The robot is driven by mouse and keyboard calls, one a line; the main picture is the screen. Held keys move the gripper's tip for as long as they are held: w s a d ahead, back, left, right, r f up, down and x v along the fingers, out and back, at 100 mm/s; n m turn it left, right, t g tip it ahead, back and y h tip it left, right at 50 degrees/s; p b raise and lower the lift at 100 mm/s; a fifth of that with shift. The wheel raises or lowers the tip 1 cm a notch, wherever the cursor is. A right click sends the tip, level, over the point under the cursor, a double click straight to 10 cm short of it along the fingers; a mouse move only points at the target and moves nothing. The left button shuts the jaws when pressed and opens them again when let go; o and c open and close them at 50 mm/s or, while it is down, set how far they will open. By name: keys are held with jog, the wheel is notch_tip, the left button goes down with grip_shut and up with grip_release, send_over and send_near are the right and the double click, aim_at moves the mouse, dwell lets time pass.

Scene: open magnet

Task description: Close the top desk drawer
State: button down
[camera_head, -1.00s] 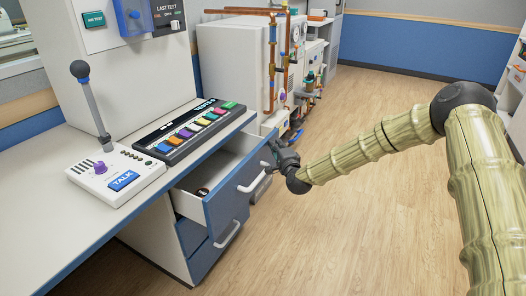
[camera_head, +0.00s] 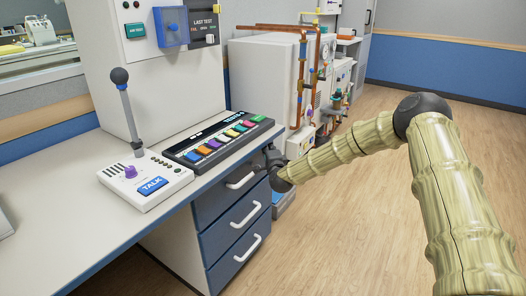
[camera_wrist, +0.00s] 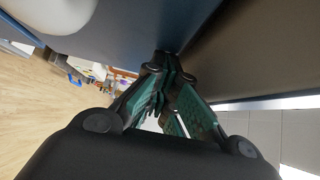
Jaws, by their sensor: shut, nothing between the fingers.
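The top desk drawer (camera_head: 228,192) has a blue front with a white bar handle (camera_head: 241,181). In the head view its front looks flush with the blue drawer fronts below it, and no drawer inside shows. My gripper (camera_head: 270,158) is at the upper right edge of that front, close against it, and partly hidden by my own wrist. In the wrist view the gripper fingers (camera_wrist: 164,62) are together with nothing between them. Their tips meet or nearly meet a dark blue surface (camera_wrist: 135,30); contact cannot be told for sure.
Two lower drawers (camera_head: 232,220) look shut, with white handles standing out. On the desk top (camera_head: 75,205) are a TALK microphone console (camera_head: 145,180) and a panel of coloured keys (camera_head: 217,142). Pipework (camera_head: 301,80) stands behind. The wooden floor (camera_head: 345,225) at right is clear.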

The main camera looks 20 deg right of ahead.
jog(key=shift+w+a+r, duration=0.1)
jog(key=shift+a+r, duration=0.1)
